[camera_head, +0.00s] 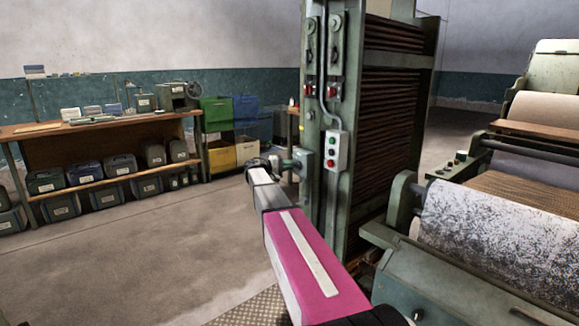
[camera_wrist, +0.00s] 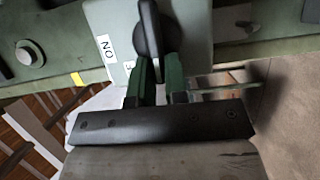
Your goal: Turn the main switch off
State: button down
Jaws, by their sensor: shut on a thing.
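The main switch is a grey-green box (camera_head: 305,161) on the side of the green machine frame. In the wrist view its face plate (camera_wrist: 187,32) carries a black rotary knob (camera_wrist: 149,28), with a white "ON" label (camera_wrist: 105,48) to its left. A second small label (camera_wrist: 129,66) is mostly hidden by a finger. My gripper (camera_wrist: 157,62) is shut on the knob's lower end, one green finger on each side. The knob's handle stands nearly upright in that picture. In the head view my gripper (camera_head: 284,163) meets the box from the left.
A grey push-button box (camera_head: 337,151) with red and green buttons hangs right of the switch on the same frame (camera_head: 318,215). A large roller machine (camera_head: 490,235) stands at the right. A wooden bench (camera_head: 100,123) with dark cases is at the left. The floor (camera_head: 150,245) between is clear.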

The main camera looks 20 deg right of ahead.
jog(key=shift+f+n, duration=0.1)
jog(key=shift+n, duration=0.2)
jog(key=c, duration=1.1)
grip_release()
jog(key=shift+c, duration=0.2)
jog(key=shift+a, duration=0.1)
jog(key=a, duration=1)
jog(key=shift+w+a, duration=0.3)
jog(key=shift+s+f, duration=0.1)
